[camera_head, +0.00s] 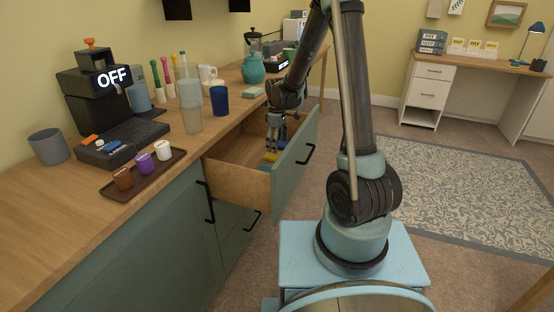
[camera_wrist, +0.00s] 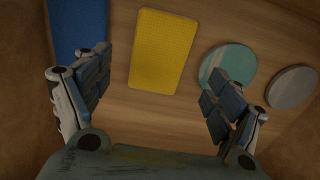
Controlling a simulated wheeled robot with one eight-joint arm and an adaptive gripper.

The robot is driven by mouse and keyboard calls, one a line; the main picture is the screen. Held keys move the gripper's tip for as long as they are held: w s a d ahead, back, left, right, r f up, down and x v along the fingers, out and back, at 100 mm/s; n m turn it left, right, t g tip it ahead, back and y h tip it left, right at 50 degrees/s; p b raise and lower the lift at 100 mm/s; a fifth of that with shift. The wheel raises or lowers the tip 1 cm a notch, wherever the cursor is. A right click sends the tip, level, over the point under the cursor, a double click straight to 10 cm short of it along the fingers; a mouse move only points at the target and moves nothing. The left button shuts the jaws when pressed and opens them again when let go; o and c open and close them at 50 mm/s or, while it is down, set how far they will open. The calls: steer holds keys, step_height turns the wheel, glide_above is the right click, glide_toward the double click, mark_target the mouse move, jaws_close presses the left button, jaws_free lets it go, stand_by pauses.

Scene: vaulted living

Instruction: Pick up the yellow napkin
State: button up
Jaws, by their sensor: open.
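The yellow napkin (camera_wrist: 162,52) is a flat rectangle lying on the wooden bottom of the open drawer. In the head view a small piece of yellow (camera_head: 270,157) shows inside the drawer, below my gripper. My gripper (camera_wrist: 160,95) is open and empty, with its fingers spread to either side of the napkin in the wrist view. In the head view my gripper (camera_head: 272,147) points down into the drawer (camera_head: 238,183). The gap between fingertips and napkin is hard to judge.
A blue flat item (camera_wrist: 78,28) lies left of the napkin. A teal disc (camera_wrist: 228,68) and a grey disc (camera_wrist: 291,87) lie to its right. Drawer walls (camera_wrist: 22,100) close in at the sides. Cups and a coffee machine (camera_head: 100,90) stand on the counter.

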mark_target(277, 157)
steer(key=shift+f, duration=2.55)
steer(key=c, duration=1)
